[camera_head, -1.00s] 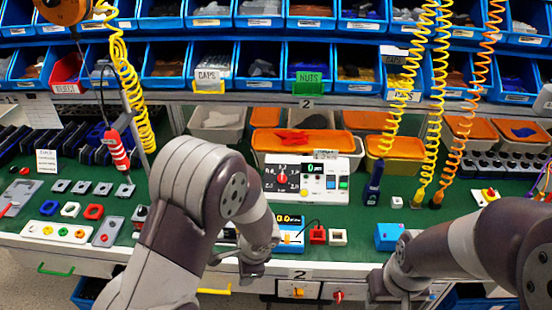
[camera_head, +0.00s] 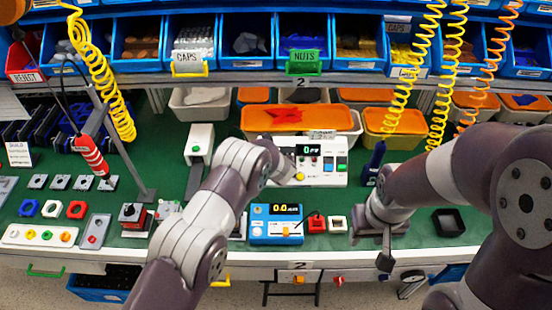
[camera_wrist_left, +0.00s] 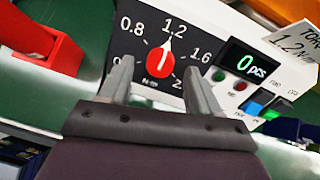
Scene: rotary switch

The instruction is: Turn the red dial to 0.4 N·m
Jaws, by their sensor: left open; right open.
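The red dial (camera_wrist_left: 160,61) sits on a black scale in the left wrist view. Its white pointer aims at about the 1.2 mark. The marks 0.8, 1.2 and 1.6 can be read; the 0.4 mark cannot be seen. My left gripper (camera_wrist_left: 158,72) is open, with one finger on each side of the dial's lower part; I cannot tell whether they touch it. In the head view my left arm hides the dial on the white panel (camera_head: 332,175). My right gripper (camera_head: 380,250) is open and empty over the table's front edge.
The panel's green display (camera_wrist_left: 247,63) and switches lie right of the dial. A red block (camera_wrist_left: 45,45) is to the left in the wrist view. A blue meter (camera_head: 277,232) stands in front of the panel. Orange-lidded bins (camera_head: 300,118) stand behind.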

